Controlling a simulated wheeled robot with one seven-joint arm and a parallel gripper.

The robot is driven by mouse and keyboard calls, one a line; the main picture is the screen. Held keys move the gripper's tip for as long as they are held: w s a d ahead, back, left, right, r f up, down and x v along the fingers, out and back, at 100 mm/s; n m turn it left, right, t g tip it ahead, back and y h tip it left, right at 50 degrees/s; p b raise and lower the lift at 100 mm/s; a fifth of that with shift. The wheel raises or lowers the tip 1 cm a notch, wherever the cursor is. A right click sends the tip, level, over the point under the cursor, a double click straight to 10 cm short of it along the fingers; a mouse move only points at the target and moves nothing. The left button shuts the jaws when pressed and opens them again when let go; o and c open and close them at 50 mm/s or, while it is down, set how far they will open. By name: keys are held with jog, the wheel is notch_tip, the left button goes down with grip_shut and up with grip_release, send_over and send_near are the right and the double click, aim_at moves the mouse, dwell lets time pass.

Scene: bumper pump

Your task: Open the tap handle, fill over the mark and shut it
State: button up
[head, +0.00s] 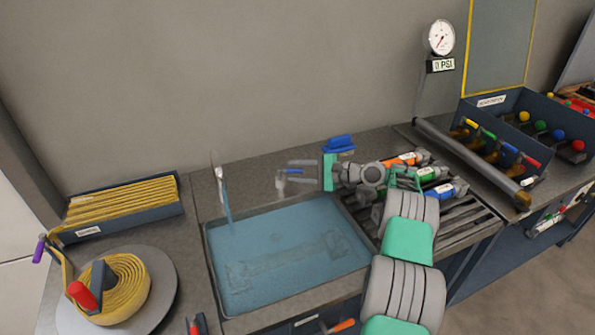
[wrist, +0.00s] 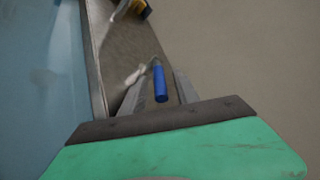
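The tap handle is a blue-gripped lever (wrist: 160,84) on a pale metal stem, on the counter strip behind the sink; it also shows small in the head view (head: 294,171). My gripper (head: 286,171) is at the handle, with one grey finger on each side. In the wrist view my gripper (wrist: 162,78) shows gaps between the blue grip and both fingers. The thin curved spout (head: 215,168) stands at the back left of the sink. A blue stream (head: 225,200) runs down from it. The sink (head: 212,262) holds blue water (head: 295,250). I cannot make out a fill mark.
Orange, green and blue nozzles (head: 430,174) lie on the rack right of the sink, beside my arm. A gauge (head: 441,38) stands behind. A yellow hose coil (head: 115,290) and hose tray (head: 120,207) are at left. The wall rises close behind the counter.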

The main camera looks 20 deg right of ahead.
aim_at(297, 169)
notch_tip(297, 169, up, 4)
jog(key=shift+s+p, duration=0.1)
jog(key=shift+p, duration=0.25)
jog(key=s+a+r+p, duration=0.2)
jog(key=s+r+p, duration=0.7)
jog(key=s+p, duration=0.4)
jog(key=shift+s, duration=0.35)
jog(key=shift+c, duration=0.3)
